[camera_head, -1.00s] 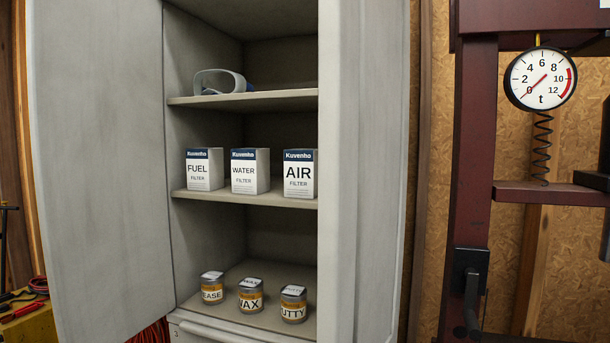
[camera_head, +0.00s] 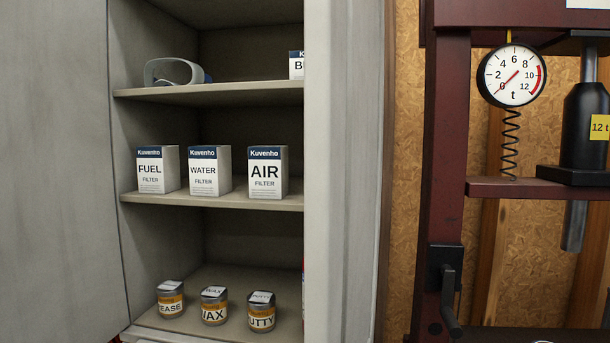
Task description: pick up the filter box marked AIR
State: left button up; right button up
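The filter box marked AIR (camera_head: 266,172) is white with a dark blue top band. It stands upright on the middle shelf (camera_head: 215,198) of a grey cabinet, at the right end of a row of three. The WATER filter box (camera_head: 207,172) and the FUEL filter box (camera_head: 155,170) stand to its left, with gaps between them. Neither of my grippers shows in the head view.
The cabinet's open left door (camera_head: 55,170) and its right side panel (camera_head: 340,170) flank the shelves. Goggles (camera_head: 175,72) and a partly hidden box (camera_head: 297,65) are on the upper shelf. Tins (camera_head: 214,308) stand below. A dark red press (camera_head: 440,170) with a gauge (camera_head: 512,76) is at right.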

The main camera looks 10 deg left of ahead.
aim_at(268, 165)
jog(key=k, duration=0.6)
jog(key=u, duration=0.65)
jog(key=i, duration=0.9)
jog(key=z, duration=0.15)
